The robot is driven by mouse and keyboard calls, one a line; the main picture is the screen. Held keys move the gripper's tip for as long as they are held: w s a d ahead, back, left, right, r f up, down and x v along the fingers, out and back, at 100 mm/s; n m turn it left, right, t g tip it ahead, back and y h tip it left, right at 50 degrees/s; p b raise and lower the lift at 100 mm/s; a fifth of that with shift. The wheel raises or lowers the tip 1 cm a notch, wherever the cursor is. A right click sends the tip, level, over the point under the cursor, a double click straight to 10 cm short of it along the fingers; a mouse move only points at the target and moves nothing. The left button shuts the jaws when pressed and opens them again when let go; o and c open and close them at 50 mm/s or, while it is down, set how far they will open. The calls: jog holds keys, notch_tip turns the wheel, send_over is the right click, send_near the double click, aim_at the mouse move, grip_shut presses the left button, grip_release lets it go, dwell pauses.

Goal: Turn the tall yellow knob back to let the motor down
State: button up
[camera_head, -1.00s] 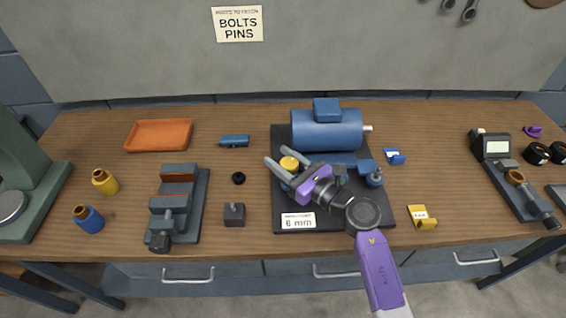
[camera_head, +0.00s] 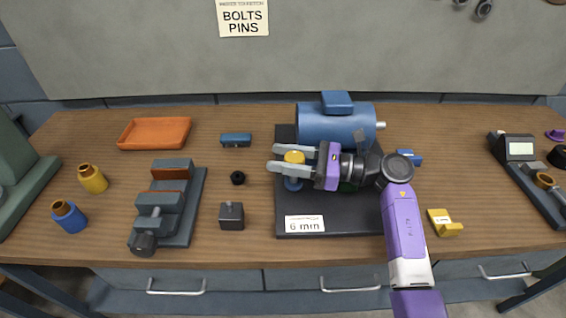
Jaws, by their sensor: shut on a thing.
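The yellow knob (camera_head: 294,157) stands on a blue post at the left of the dark base plate (camera_head: 293,209). My gripper (camera_head: 292,163) reaches in from the right, level, with its two grey fingers pointing left and closed on the knob, one on its far side and one on its near side. The blue motor (camera_head: 325,124) lies on its side at the back of the plate, its silver shaft pointing right. My wrist hides the middle of the plate and whatever lies under the motor's near side.
A "6 mm" card (camera_head: 305,224) lies on the plate's front edge. A grey vise (camera_head: 167,207), a small dark block (camera_head: 231,215) and a black ring (camera_head: 237,177) are to the left. A yellow block (camera_head: 444,222) lies right of my arm. The orange tray (camera_head: 155,133) is at back left.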

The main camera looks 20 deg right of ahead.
dwell(0.4)
jog(key=o, duration=1.1)
jog(key=shift+d, duration=0.1)
jog(key=b+v, duration=0.1)
jog(key=v, duration=0.6)
jog(key=shift+s+d+b, duration=0.2)
jog(key=shift+d+b, duration=0.1)
